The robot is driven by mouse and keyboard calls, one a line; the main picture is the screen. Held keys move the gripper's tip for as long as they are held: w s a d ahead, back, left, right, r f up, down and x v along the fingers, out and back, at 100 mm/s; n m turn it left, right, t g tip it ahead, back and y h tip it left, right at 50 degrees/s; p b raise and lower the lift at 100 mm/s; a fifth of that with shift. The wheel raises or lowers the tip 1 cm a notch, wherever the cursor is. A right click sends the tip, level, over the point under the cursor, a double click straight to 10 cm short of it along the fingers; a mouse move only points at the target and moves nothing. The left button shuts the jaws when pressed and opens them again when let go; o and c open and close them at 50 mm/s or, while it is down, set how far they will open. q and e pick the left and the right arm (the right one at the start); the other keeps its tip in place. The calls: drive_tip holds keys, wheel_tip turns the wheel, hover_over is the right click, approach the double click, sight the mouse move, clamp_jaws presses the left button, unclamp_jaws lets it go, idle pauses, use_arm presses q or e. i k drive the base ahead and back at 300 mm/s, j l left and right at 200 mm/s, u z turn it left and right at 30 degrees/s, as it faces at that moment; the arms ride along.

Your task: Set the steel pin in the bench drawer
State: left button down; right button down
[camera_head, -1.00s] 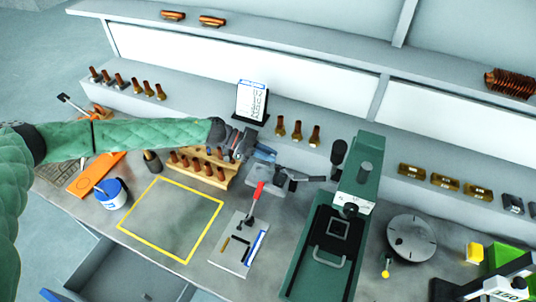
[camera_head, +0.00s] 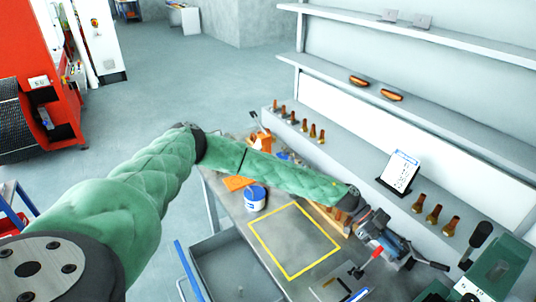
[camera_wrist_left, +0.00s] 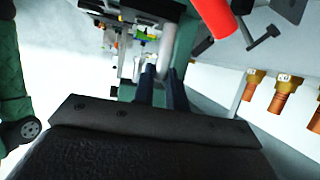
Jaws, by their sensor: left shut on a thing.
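My left gripper (camera_head: 385,240) is over the back of the bench, beside the wooden rack. In the left wrist view, its dark fingers (camera_wrist_left: 162,88) are close together around a slim pale grey rod (camera_wrist_left: 167,48), which looks like the steel pin; the background makes its outline hard to tell. In the head view the held thing is too small to make out. The bench drawer (camera_head: 215,243) is pulled open at the front of the bench, below and left of the gripper. The part of its inside that shows looks bare. My right gripper is not in view.
A yellow-outlined square (camera_head: 290,240) on the bench is clear. A white and blue tub (camera_head: 255,199) stands at its left. The wooden rack (camera_head: 328,217) is partly behind my arm. A sign (camera_head: 400,172) and several brass-coloured fittings (camera_head: 433,215) stand on the ledge. A red-handled tool (camera_head: 371,256) is near the gripper.

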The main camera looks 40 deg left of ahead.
sight(220, 274)
drive_tip(key=k, duration=1.5)
